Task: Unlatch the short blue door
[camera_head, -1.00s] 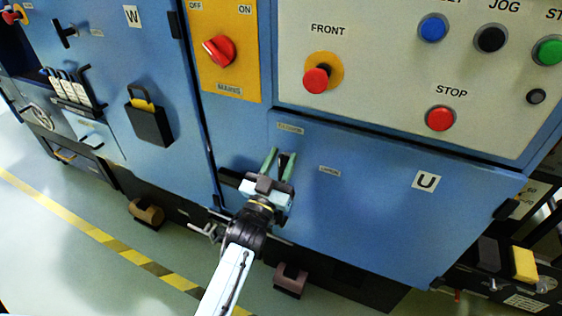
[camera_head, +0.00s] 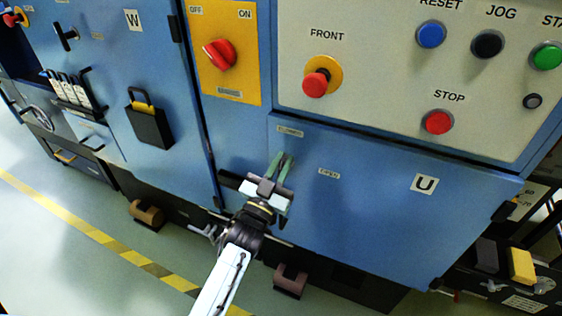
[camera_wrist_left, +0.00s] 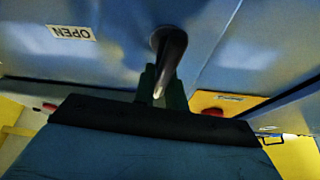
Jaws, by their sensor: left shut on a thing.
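The short blue door (camera_head: 375,215) marked U sits below the white control panel and looks shut. A small label (camera_head: 290,131) is at its upper left corner, and an OPEN label (camera_head: 329,173) is to the right of my gripper. My left gripper (camera_head: 281,165) is at the door's upper left, its green fingers shut on the dark latch handle (camera_wrist_left: 171,45). The handle sticks out of the door between the fingers in the left wrist view, and the fingers mostly hide it in the head view. The OPEN label (camera_wrist_left: 72,33) shows upside down there. My right gripper is not in view.
Above are the red mains switch (camera_head: 219,54), the red FRONT button (camera_head: 315,84) and the red STOP button (camera_head: 438,122). The taller blue door W (camera_head: 132,20) is to the left. A brown pedal-like block (camera_head: 291,279) is below. Open floor lies at lower left.

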